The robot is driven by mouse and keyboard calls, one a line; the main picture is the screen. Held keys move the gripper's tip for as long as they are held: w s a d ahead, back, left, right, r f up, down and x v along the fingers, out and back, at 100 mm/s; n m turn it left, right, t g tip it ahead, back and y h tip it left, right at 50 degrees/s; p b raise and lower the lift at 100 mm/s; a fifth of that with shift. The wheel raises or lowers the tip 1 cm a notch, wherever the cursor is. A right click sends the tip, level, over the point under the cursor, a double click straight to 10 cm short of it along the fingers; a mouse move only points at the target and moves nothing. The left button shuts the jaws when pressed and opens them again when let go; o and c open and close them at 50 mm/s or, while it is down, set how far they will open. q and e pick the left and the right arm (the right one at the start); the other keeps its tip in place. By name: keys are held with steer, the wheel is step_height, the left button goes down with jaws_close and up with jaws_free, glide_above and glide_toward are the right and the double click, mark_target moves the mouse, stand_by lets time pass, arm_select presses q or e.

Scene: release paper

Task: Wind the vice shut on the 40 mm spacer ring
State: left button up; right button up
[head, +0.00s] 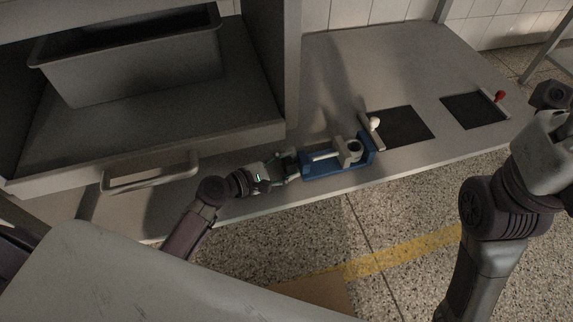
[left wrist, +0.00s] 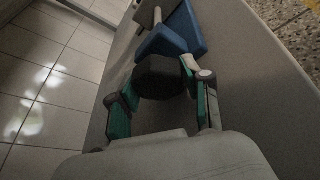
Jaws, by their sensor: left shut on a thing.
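The blue vice (head: 322,172) lies on the grey bench near its front edge, and part of it shows at the top of the left wrist view (left wrist: 185,30). The pale spacer ring (head: 352,147) stands toward the vice's right end, by the grey jaw; I cannot tell whether any gap is left beside it. My left gripper (head: 289,165) is at the vice's left end. In the left wrist view its green-padded fingers (left wrist: 158,90) are on either side of the dark round vice knob (left wrist: 160,76) and shut on it. My right arm shows at the right, but not its fingers.
Two dark panels (head: 405,127) (head: 473,111) lie in the bench top right of the vice, one beside a white-knobbed lever (head: 374,123), one beside a red knob (head: 499,96). A cabinet with a grey bin (head: 135,65) and drawer handle (head: 150,178) stands left. Bare bench lies behind the vice.

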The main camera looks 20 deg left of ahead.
arm_select(q)
steer(key=o, duration=1.2)
steer(key=shift+c, duration=0.2)
steer(key=shift+s, duration=0.1)
steer(key=shift+s+a, duration=0.25)
steer(key=shift+v, duration=3.6)
steer(key=shift+d+r, duration=0.1)
